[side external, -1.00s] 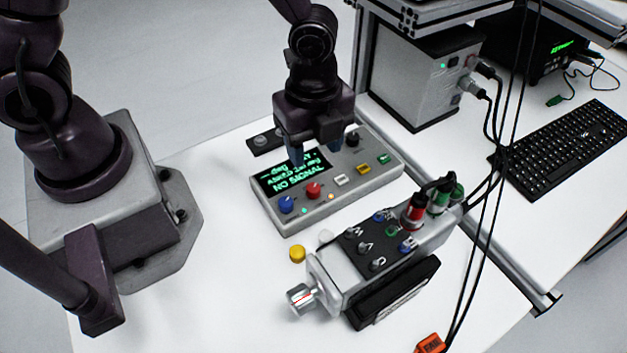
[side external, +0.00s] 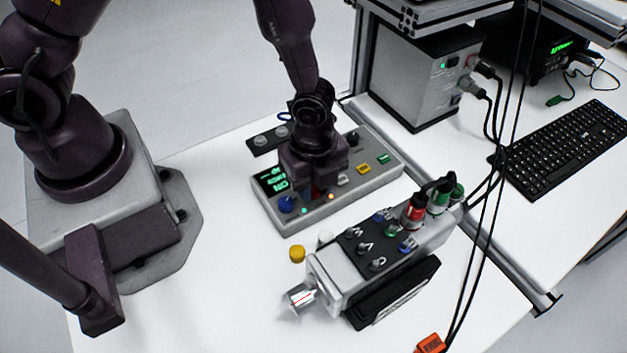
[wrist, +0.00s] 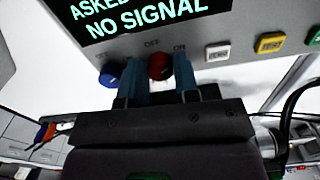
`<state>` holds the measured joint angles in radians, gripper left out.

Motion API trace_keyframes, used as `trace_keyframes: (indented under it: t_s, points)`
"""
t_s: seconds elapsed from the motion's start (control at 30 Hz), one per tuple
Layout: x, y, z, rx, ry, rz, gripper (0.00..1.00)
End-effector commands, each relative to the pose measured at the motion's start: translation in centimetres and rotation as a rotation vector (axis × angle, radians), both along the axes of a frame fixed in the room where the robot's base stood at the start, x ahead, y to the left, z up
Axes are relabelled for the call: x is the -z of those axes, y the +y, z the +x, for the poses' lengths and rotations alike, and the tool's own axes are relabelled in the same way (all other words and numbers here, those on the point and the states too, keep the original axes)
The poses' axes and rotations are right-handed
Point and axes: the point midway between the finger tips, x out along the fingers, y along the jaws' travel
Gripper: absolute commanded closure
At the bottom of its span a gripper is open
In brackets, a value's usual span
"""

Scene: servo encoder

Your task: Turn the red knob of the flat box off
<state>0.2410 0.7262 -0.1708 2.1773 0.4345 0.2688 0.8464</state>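The flat box (side external: 327,211) is grey, with a dark display of green text. Its red knob (wrist: 160,66) sits between the "OFF" and "ON" labels in the wrist view; in the side view it is mostly hidden (side external: 316,193). My gripper (wrist: 160,72) points down over the box, one blue finger on each side of the red knob. No clear gap shows between fingers and knob, so it appears shut on it. The knob's pointer is not readable. The display (wrist: 145,18) reads "NO SIGNAL" on its lower line.
A blue knob (wrist: 112,74) is close left of the fingers. White (wrist: 218,50) and yellow (wrist: 270,42) buttons lie to the right. The grey motor unit (side external: 352,262), a yellow cap (side external: 297,254) and a white cap (side external: 325,238) stand in front of the box.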

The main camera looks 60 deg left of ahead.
Motion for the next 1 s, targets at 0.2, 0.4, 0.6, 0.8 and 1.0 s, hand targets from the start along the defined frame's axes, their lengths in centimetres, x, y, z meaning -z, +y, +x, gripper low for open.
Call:
trace_keyframes:
  t_s: [0.2, 0.4, 0.6, 0.8, 1.0]
  points:
    - [-0.03, 0.00, -0.01, 0.000, 0.000, 0.000, 0.98]
    - [-0.03, 0.00, -0.01, -0.026, 0.000, 0.001, 0.98]
    - [-0.01, -0.02, -0.02, -0.118, 0.000, 0.002, 0.98]
    - [-0.01, 0.01, -0.02, -0.280, 0.000, 0.002, 0.98]
    - [0.00, -0.01, -0.03, -0.470, 0.000, 0.002, 0.98]
